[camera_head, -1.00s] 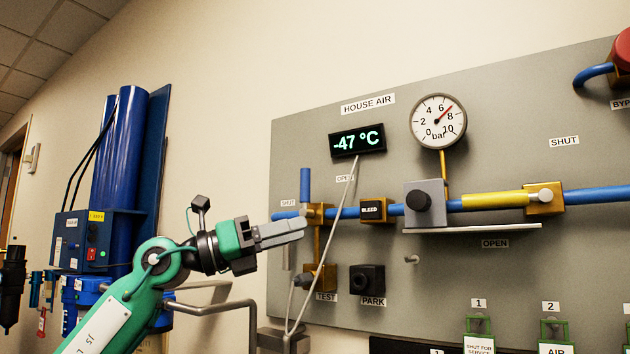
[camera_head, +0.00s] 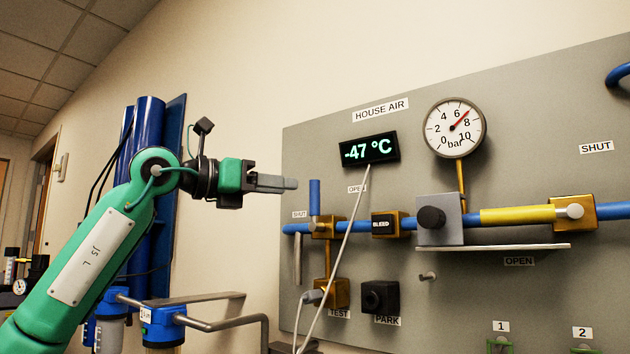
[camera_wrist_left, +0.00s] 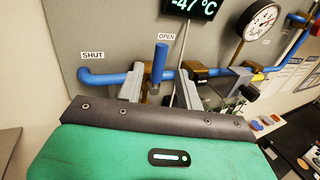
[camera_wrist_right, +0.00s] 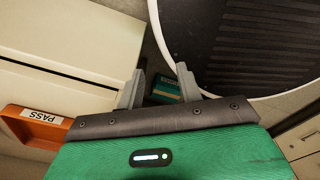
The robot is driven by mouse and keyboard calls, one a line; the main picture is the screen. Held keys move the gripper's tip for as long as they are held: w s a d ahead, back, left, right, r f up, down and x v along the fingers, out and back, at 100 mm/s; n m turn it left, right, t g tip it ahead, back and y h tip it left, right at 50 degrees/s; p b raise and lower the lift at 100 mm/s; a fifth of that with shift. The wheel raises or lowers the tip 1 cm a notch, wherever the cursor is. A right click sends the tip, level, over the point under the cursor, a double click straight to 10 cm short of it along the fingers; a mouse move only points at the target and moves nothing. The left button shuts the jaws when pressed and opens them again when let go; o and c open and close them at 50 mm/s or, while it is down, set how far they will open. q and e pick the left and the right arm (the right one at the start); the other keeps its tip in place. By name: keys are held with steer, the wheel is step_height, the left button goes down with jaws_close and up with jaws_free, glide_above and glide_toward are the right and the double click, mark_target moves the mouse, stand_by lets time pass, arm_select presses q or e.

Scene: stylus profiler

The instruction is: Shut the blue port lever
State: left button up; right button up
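The blue port lever (camera_head: 315,197) stands upright on a brass valve (camera_head: 325,228) on the blue pipe, with the SHUT label (camera_head: 299,214) to its left and the OPEN label (camera_head: 356,189) to its upper right. My left gripper (camera_head: 288,184) is just left of the lever's top in the head view. In the left wrist view its fingers (camera_wrist_left: 160,86) are spread open, and the lever (camera_wrist_left: 160,62) appears between and beyond them; contact cannot be told. My right gripper (camera_wrist_right: 161,84) is open and empty, away from the panel.
A thin pale cable (camera_head: 343,247) runs from the display (camera_head: 369,149) down past the valve. The BLEED block (camera_head: 386,225), a grey regulator (camera_head: 440,219) and a gauge (camera_head: 454,127) sit to the right. Blue cylinders (camera_head: 147,140) stand left. An orange PASS tray (camera_wrist_right: 38,125) is near my right gripper.

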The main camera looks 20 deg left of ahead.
arm_select(q)
steer(key=p, duration=0.3)
glide_above(314, 216)
steer(key=s, duration=0.1)
steer(key=shift+w+d, duration=0.1)
steer(key=shift+w, duration=0.35)
steer(key=shift+c, duration=0.5)
jaws_close()
